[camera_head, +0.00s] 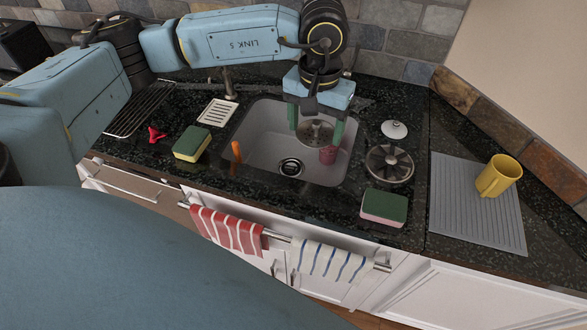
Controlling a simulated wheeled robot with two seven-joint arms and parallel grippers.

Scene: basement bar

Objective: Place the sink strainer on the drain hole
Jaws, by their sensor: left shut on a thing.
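My left gripper (316,125) reaches down over the sink (258,137) from behind, its green fingers pointing down. It is shut on the sink strainer (316,134), a round grey metal disc between the fingers. The strainer appears to be above the back right part of the basin; its exact height is hard to tell. The drain hole (290,168) is a round dark opening with a metal ring in the basin floor, in front and to the left of the strainer. It is uncovered. My right gripper is not in view.
A dark pink cup (328,155) is in the basin near the strainer. An orange-handled item (236,152) is at the sink's left edge.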

